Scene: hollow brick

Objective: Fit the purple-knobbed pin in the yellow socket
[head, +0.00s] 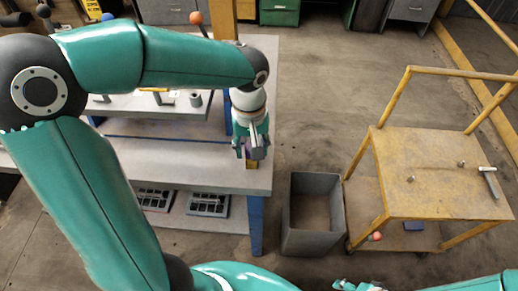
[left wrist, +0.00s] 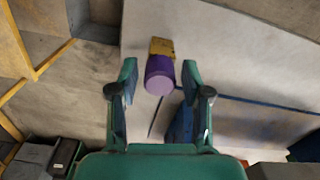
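The purple knob (left wrist: 160,76) is a short cylinder seen end-on in the left wrist view, between the fingers of my left gripper (left wrist: 160,72). The yellow socket (left wrist: 161,46) is a small block directly beyond the knob. The knob overlaps it, so whether the pin is inside cannot be told. My left gripper is open, with a gap on each side of the knob. In the head view the left gripper (head: 252,150) is over the grey table's right edge, with the yellow block (head: 251,164) just below. My right gripper (head: 358,286) is partly cut off at the bottom edge.
The grey table (head: 185,170) has a raised shelf with small fittings. A grey open bin (head: 290,222) stands on the floor to its right. A yellow cart (head: 430,170) with a hammer-like tool (head: 489,182) is farther right. An orange ball (head: 376,237) is at its lower shelf.

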